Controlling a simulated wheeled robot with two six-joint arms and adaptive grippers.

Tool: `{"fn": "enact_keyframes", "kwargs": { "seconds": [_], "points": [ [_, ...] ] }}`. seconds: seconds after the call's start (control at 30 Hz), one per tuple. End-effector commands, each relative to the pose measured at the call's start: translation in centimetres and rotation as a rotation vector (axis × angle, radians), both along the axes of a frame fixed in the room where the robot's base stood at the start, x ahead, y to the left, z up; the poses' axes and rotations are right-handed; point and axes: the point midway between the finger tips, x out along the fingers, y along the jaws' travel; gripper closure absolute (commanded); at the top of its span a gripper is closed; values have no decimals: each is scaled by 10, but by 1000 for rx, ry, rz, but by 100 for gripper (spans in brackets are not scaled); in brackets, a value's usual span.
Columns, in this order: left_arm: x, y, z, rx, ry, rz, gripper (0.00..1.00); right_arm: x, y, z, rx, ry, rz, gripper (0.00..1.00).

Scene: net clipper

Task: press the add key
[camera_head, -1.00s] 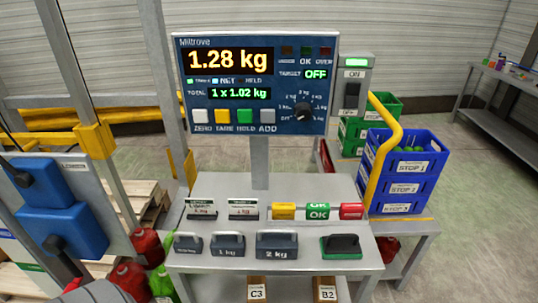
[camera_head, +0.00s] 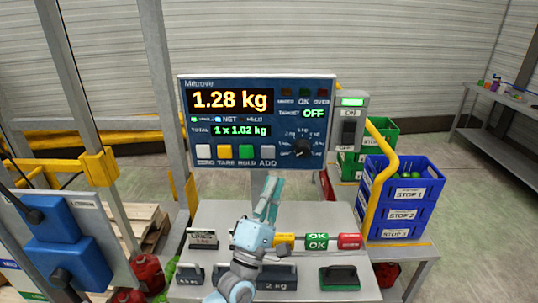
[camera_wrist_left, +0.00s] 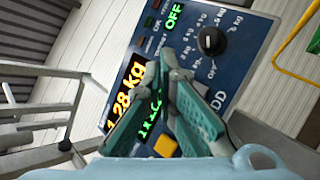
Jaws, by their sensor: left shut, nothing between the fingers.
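The scale's blue panel (camera_head: 258,85) stands on a post and reads 1.28 kg, with a total of 1 x 1.02 kg. Below the readouts is a row of keys: white ZERO, yellow TARE (camera_head: 225,152), green HOLD and the grey ADD key (camera_head: 268,152). My left gripper (camera_head: 269,181) is shut and empty, its teal fingers pointing up just below the ADD key. My right gripper is not in view.
Below the panel, the grey bench (camera_head: 225,212) carries weights, a green-based block (camera_head: 339,277) and yellow, green and red OK markers (camera_head: 317,242). An ON/OFF switch box (camera_head: 352,122) stands right of the panel.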

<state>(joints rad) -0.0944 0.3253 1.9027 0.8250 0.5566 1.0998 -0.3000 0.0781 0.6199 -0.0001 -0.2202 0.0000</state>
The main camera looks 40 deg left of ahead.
Motion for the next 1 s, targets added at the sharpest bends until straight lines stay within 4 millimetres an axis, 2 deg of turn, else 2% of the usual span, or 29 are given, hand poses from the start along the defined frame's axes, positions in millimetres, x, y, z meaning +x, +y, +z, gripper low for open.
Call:
{"fn": "enact_keyframes", "kwargs": {
  "seconds": [0.47,0.7,1.0],
  "points": [
    [1,7,3,-24,-26,0,100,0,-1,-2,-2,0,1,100],
    [24,24,3,-21,-27,1,100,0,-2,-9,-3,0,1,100],
    [57,49,0,-22,-26,1,100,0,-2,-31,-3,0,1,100]
  ]
}}
